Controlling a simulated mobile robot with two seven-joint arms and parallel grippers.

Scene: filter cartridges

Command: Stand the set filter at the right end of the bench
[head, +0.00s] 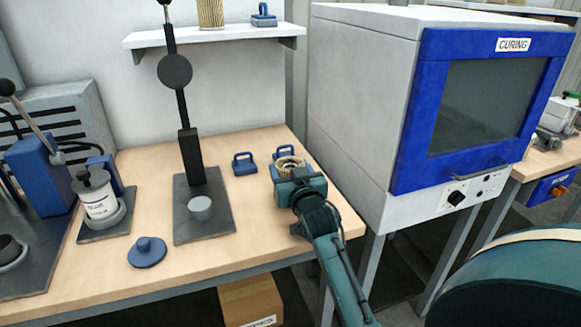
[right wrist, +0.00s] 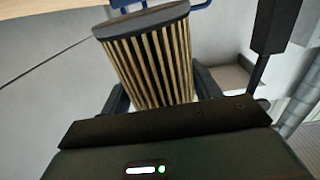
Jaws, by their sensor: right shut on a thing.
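A pale pleated filter (head: 289,162) is at the right end of the bench (head: 265,215), in the head view, with its ring-shaped end facing up. In the right wrist view the filter (right wrist: 150,65) shows its tan pleats and a dark end cap. My right gripper (head: 290,175) is shut on the filter, one finger on each side. The gripper partly hides it in the head view, and I cannot tell whether its lower end touches the bench. My left gripper is not in view.
Blue handled pieces (head: 244,164) stand just left of and behind the filter. A black press (head: 190,150), a blue knobbed disc (head: 147,252) and a glue pot (head: 98,198) occupy the left. The curing oven (head: 365,120) borders the right. Another pleated filter (head: 210,13) stands on the shelf.

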